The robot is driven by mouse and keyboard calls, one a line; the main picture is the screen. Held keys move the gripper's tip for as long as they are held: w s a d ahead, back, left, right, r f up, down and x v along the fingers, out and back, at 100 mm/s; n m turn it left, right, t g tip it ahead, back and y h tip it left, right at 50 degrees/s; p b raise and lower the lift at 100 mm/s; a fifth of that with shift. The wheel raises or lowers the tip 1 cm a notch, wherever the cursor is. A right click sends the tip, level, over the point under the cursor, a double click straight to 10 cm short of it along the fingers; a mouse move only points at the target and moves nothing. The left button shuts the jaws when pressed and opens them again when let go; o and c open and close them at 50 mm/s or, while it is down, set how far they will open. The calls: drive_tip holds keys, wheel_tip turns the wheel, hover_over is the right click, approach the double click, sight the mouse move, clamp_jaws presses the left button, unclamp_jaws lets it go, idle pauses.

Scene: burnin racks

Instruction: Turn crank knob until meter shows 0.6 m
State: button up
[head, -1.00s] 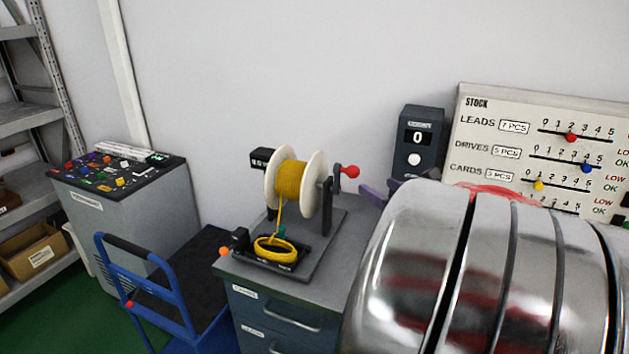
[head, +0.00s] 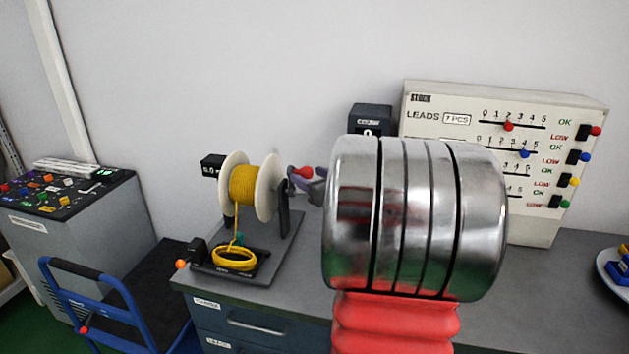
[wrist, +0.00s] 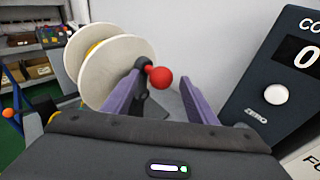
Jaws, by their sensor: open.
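The red crank knob (head: 304,172) sits on the dark crank at the right side of the spool (head: 245,185), which is wound with yellow lead. In the wrist view the red knob (wrist: 159,77) lies between my two purple fingers, toward their far ends. My gripper (head: 312,184) is open beside the knob; whether a finger touches it I cannot tell. A small dark meter (head: 212,165) stands behind the spool at the left; its digits are too small to read surely. A coil of yellow lead (head: 234,258) lies in a tray below the spool.
A dark counter box (wrist: 295,70) reading 0, with a white zero button, stands to the right of my gripper. A stock board (head: 540,200) stands further right. A blue trolley (head: 75,270) and a control console (head: 70,215) are at the left.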

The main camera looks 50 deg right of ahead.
drive_tip(key=shift+c, duration=0.2)
drive_tip(key=c, duration=1)
drive_tip(key=shift+w+d+f, duration=0.2)
drive_tip(key=shift+w+d, duration=0.15)
drive_tip(key=shift+d, duration=0.25)
drive_tip(key=shift+w+d+f, duration=0.2)
drive_tip(key=shift+w+d, duration=0.1)
drive_tip(key=shift+d, duration=0.25)
drive_tip(key=shift+c, duration=0.2)
drive_tip(key=shift+d, duration=0.1)
drive_tip(key=shift+w+d+f, duration=0.5)
drive_tip(key=shift+d+f, duration=0.3)
drive_tip(key=shift+d, duration=0.05)
